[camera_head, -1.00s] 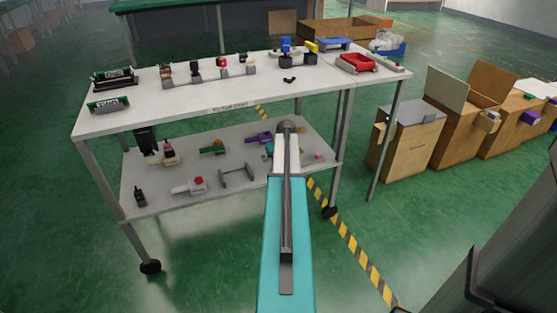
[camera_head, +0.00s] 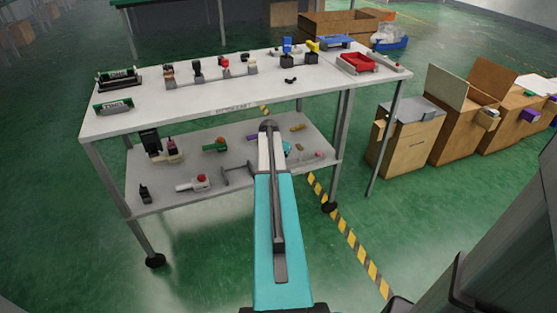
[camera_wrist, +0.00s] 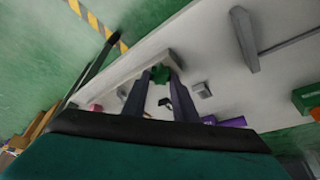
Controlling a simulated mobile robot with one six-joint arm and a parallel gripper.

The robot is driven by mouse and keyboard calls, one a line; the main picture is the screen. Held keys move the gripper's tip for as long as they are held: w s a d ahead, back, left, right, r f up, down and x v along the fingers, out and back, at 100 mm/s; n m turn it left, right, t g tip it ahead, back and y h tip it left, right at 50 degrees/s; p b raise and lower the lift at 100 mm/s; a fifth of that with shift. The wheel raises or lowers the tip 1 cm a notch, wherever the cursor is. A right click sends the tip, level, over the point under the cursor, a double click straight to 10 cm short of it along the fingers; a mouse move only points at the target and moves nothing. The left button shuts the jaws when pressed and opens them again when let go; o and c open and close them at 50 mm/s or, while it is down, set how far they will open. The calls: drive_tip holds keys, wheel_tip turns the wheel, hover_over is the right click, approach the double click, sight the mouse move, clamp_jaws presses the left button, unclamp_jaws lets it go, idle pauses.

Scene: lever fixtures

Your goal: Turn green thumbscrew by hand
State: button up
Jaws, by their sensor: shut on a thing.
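In the wrist view the green thumbscrew (camera_wrist: 160,73) sits between the tips of my gripper's two dark fingers (camera_wrist: 160,80). The fingers are shut on it. It stands at a light grey fixture (camera_wrist: 172,60) on the pale shelf. The tips partly hide its sides, so I cannot tell its exact angle. In the head view my own arm hides both my gripper and the thumbscrew at the lower shelf (camera_head: 230,178).
Near my gripper in the wrist view are a small grey block (camera_wrist: 202,90), a purple part (camera_wrist: 228,121), a pink part (camera_wrist: 95,107) and a grey bracket (camera_wrist: 244,38). The upper tabletop (camera_head: 225,103) is above the lower shelf. Striped floor tape (camera_head: 345,230) runs at right.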

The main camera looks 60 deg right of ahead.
drive_tip(key=m+g, duration=0.1)
drive_tip(key=m, duration=0.1)
drive_tip(key=w+m+g, duration=0.1)
drive_tip(key=m, duration=0.2)
drive_tip(key=shift+a+f+p, duration=0.1)
drive_tip(key=shift+a+p, duration=0.1)
drive_tip(key=shift+p, duration=0.2)
drive_tip(key=shift+m+g+y, duration=0.6)
drive_tip(key=shift+m+g, duration=0.1)
drive_tip(key=shift+m, duration=1.3)
drive_tip(key=o, duration=1)
drive_tip(key=shift+d, duration=0.1)
drive_tip(key=shift+o, duration=0.2)
drive_tip(key=shift+d, duration=0.1)
drive_tip(key=shift+s, duration=0.1)
